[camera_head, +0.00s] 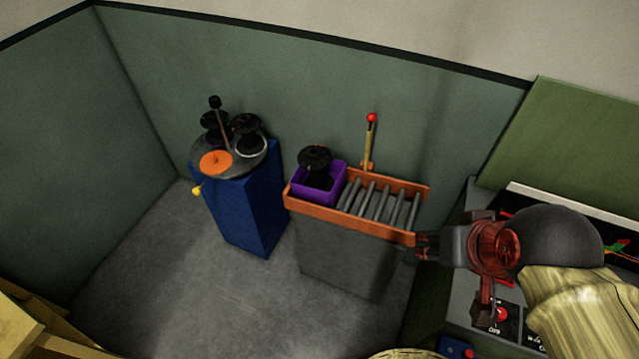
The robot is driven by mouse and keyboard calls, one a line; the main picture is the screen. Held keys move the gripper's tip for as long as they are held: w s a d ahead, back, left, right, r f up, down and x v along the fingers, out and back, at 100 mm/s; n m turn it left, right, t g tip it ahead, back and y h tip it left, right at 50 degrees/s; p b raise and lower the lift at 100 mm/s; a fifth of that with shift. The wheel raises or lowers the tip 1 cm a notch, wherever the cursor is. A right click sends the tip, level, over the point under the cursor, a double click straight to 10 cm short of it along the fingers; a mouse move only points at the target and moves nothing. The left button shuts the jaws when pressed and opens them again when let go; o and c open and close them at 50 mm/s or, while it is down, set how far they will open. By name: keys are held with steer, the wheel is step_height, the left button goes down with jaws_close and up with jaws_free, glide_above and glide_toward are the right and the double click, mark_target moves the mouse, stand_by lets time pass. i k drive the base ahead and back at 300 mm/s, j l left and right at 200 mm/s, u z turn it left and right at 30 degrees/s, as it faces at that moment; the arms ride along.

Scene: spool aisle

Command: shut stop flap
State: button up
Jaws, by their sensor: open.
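An upright yellow lever with a red knob (369,140) stands at the back edge of an orange-framed roller conveyor (424,207); it is the only part there that looks like a stop flap or its handle, and I cannot tell which. A purple bin (305,193) holding a black spool (315,158) sits at the conveyor's left end. Grey rollers (380,203) fill the right part. My gripper (420,245) is open and empty, pointing left by the conveyor's front right corner, apart from the lever. I cannot tell whether it touches the frame.
A blue pedestal (248,212) at left carries a round turntable with black spools and an orange disc (215,162). A control panel with a red knob (501,314) lies under my arm at right. Grey floor (180,280) is clear at front left; green walls close the back.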

mark_target(371, 117)
steer(key=j, duration=0.4)
steer(key=i+j, duration=0.45)
steer(key=i+j+z, duration=0.15)
steer(key=i+j, duration=0.3)
steer(key=j, duration=0.1)
